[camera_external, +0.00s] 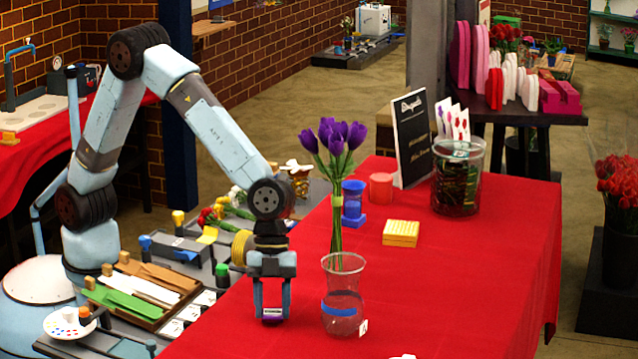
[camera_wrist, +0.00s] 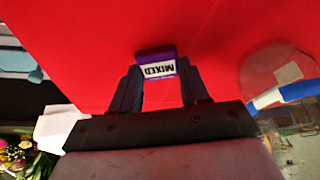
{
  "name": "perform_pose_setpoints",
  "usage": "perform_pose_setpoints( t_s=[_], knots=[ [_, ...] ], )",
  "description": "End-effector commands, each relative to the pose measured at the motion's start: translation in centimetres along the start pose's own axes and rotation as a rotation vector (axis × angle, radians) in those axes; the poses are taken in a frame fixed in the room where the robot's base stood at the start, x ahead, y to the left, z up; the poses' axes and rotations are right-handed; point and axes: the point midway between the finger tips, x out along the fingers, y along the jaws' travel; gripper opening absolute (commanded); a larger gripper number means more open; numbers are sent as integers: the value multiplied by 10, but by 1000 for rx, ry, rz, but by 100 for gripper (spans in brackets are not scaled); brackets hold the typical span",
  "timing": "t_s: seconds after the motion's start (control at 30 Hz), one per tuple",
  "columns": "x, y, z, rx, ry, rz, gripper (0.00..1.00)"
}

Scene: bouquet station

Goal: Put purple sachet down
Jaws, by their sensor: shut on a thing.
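The purple sachet (camera_wrist: 157,67) has a white label reading "MIXED" and sits between my fingertips in the wrist view. In the external view the sachet (camera_external: 272,312) shows as a small purple edge at the bottom of the fingers. My gripper (camera_external: 272,308) is shut on it, pointing down at the left edge of the red-covered table (camera_external: 440,310). The sachet is at or just above the cloth; I cannot tell whether it touches.
A glass vase (camera_external: 343,300) with purple tulips (camera_external: 333,138) stands just right of my gripper. Behind it are a blue hourglass-shaped object (camera_external: 353,203), a yellow block (camera_external: 400,233), a red candle (camera_external: 381,188), a black sign (camera_external: 411,138) and a jar (camera_external: 458,180). The table's right front is mostly clear.

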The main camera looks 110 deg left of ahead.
Motion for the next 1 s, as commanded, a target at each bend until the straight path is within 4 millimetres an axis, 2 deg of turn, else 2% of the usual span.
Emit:
perform_pose_setpoints(
  t_s=[0.1, 0.37, 0.93, 0.97, 1.0],
  knots=[
    [8, 0, 4, 0, 0, 0, 17],
    [8, 0, 4, 0, 0, 0, 17],
    [24, 2, 12, -3, -7, 6, 17],
    [24, 2, 12, -3, -7, 6, 48],
    [24, 2, 12, -2, -7, 6, 52]
  ],
)
